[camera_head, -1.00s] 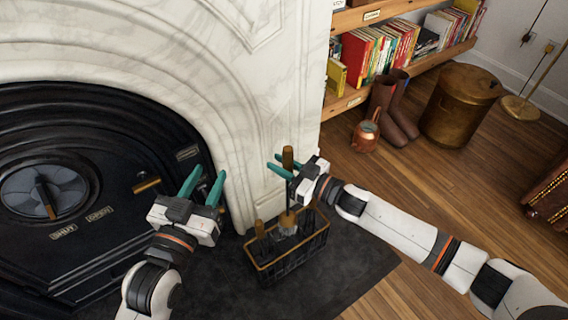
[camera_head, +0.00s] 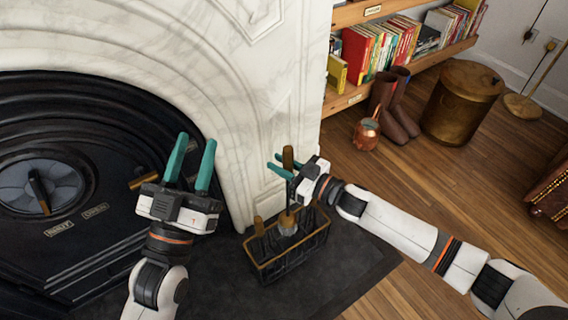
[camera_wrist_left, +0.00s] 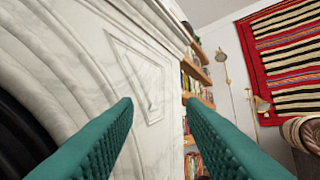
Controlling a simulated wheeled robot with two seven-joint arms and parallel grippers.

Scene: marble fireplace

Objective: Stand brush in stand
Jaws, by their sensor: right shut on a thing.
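The brush has a wooden handle (camera_head: 288,159), a thin shaft and a pale head (camera_head: 287,224). My right gripper (camera_head: 280,165) is shut on it near the handle and holds it roughly upright. The brush head shows at the black stand (camera_head: 291,262), a basket-like frame with a brass-coloured rim on the dark hearth. I cannot tell whether the head rests on anything inside. My left gripper (camera_head: 194,153) is open and empty, left of the stand in front of the fireplace. Its two teal fingers also show apart in the left wrist view (camera_wrist_left: 160,120).
The marble surround (camera_head: 265,105) rises close behind. A copper pot (camera_head: 366,134), brown boots (camera_head: 398,112) and a brass bin (camera_head: 462,103) stand further right. The hearth's front (camera_head: 335,275) is clear.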

